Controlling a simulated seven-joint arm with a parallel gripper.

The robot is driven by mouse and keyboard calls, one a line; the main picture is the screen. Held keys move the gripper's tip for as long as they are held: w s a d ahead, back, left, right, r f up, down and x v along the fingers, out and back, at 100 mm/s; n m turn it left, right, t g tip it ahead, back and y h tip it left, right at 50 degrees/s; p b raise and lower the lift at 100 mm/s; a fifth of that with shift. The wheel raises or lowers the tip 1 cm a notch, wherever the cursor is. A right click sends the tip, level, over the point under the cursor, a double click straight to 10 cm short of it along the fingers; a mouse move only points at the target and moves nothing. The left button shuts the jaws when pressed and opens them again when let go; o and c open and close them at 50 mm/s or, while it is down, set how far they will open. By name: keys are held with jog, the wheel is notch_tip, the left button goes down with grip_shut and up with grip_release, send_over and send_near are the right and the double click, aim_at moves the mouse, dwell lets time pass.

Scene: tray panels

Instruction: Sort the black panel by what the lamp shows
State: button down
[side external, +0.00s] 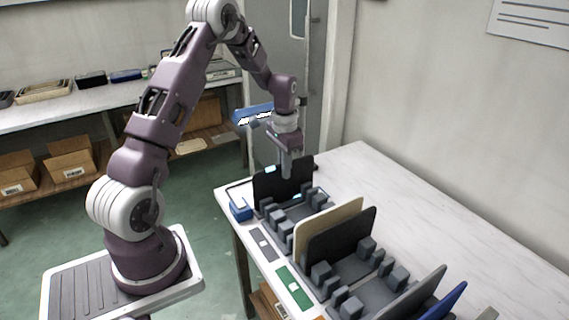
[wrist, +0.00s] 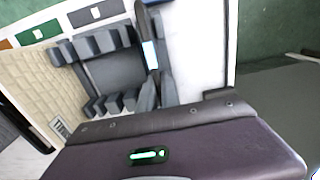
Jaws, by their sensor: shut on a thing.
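A black panel (side external: 268,188) stands upright at the far left end of the table, at the end of the grey rack (side external: 360,268). My gripper (side external: 287,168) is shut on its top edge. A bright pale-blue patch shows on the panel near the grip. In the wrist view the panel (wrist: 147,27) is seen nearly edge-on, with a bright patch beside it. I cannot tell whether its lower edge rests in a slot.
A blue box (side external: 240,211) with a dark bent rod sits at the table's left corner. A grey label (side external: 262,244) and a green label (side external: 294,288) line the front edge. Grey and blue (side external: 447,299) panels stand farther right. The table behind the rack is clear.

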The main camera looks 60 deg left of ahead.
jog(key=shift+r, duration=0.1)
notch_tip(320, 180, up, 15)
dwell(1.2)
notch_tip(320, 180, up, 5)
jog(key=d, duration=3.6)
notch_tip(320, 180, down, 19)
jog(key=shift+f, duration=0.2)
